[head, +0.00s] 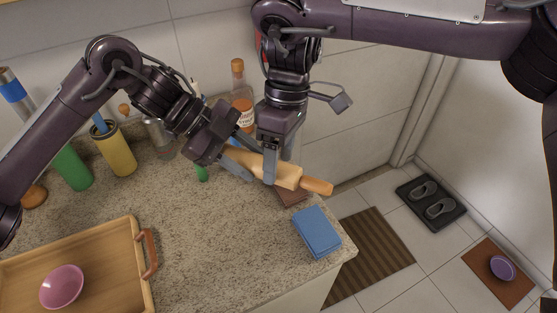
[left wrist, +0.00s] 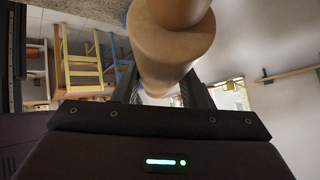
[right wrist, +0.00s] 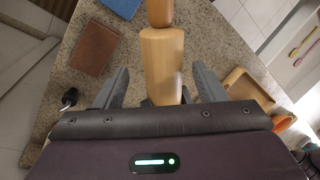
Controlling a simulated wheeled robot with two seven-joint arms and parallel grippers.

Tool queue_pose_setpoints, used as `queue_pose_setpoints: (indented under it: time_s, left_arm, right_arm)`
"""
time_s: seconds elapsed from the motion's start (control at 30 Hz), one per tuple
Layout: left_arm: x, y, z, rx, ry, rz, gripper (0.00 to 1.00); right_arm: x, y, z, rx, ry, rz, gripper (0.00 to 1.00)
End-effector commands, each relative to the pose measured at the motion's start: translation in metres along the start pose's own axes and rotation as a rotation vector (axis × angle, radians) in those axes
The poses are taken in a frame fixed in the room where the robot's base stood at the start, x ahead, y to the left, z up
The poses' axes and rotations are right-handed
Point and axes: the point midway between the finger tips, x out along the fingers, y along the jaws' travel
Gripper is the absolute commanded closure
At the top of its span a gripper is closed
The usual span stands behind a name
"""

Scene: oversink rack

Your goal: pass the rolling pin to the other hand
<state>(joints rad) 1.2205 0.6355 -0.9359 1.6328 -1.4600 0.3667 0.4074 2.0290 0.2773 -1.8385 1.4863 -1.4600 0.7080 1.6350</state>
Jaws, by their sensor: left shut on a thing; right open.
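The wooden rolling pin (head: 287,176) is held above the counter near the wall, with one handle pointing right. My left gripper (head: 244,160) is shut on its left part. The pin fills the top middle of the left wrist view (left wrist: 170,55), between the fingers. My right gripper (head: 269,167) comes down from above at the pin's body, with its fingers open. In the right wrist view the pin (right wrist: 163,65) lies between the two spread fingers, with a gap on each side. The pin's far end is hidden by my grippers.
A wooden tray (head: 130,228) with a pink bowl (head: 62,287) is at lower left. A blue block-like item (head: 317,232) lies by the counter's right edge, near a brown one (head: 293,195). A yellow can (head: 117,154) and bottles (head: 242,95) stand along the wall. The middle counter is clear.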

Motion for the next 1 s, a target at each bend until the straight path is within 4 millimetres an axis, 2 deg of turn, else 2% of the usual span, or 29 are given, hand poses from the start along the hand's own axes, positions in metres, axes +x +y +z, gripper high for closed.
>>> queue_pose_setpoints:
  time_s: [0.13, 0.47, 0.87, 0.9, 1.0]
  left_arm:
    - [-0.0005, -0.0005, -0.0005, 0.001, 0.001, -0.001, 0.92]
    - [-0.0005, -0.0004, -0.0005, 0.001, 0.001, -0.001, 0.92]
    - [-0.0004, 0.0001, -0.0009, 0.002, 0.002, 0.001, 0.92]
    - [-0.0005, 0.0002, -0.0010, 0.002, 0.002, 0.001, 0.60]
    - [-0.0004, 0.0003, -0.0008, 0.002, 0.001, 0.001, 0.47]
  right_arm:
    - [0.0111, -0.0005, 0.0002, -0.001, 0.000, -0.002, 0.36]
    - [0.0133, -0.0003, 0.0000, -0.001, 0.001, 0.000, 0.36]
    - [0.0132, 0.0005, 0.0002, 0.001, 0.001, 0.002, 0.88]
    - [0.0127, 0.0006, 0.0000, 0.001, 0.002, 0.002, 0.91]
    - [0.0127, 0.0006, 0.0000, 0.001, 0.002, 0.003, 0.96]
